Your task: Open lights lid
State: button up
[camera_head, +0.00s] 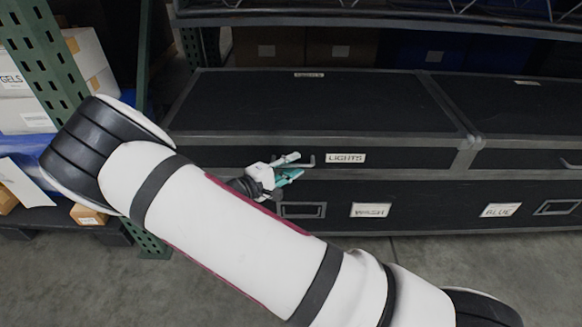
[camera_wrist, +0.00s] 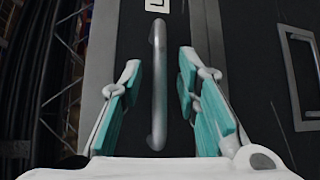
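The lights case is a long black box with grey metal edges; its lid (camera_head: 315,103) is shut. A white "LIGHTS" label (camera_head: 345,158) is on its front face. A metal bar handle (camera_head: 308,163) sits left of the label, and shows large in the wrist view (camera_wrist: 158,85). My gripper (camera_head: 291,167) is at the front of the case by this handle. In the wrist view its teal-padded fingers (camera_wrist: 158,100) are spread, one on each side of the bar, with gaps to both. I cannot tell exactly how deep the bar lies between them.
Below is a black drawer front with labels "WASH" (camera_head: 370,210) and "BLUE" (camera_head: 500,210). Another black case (camera_head: 520,110) adjoins at the right. A green rack post (camera_head: 42,55) and boxes stand at the left. A shelf edge (camera_head: 380,18) runs above and behind.

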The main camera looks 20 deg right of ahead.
grip_shut()
jog(key=shift+r, duration=0.15)
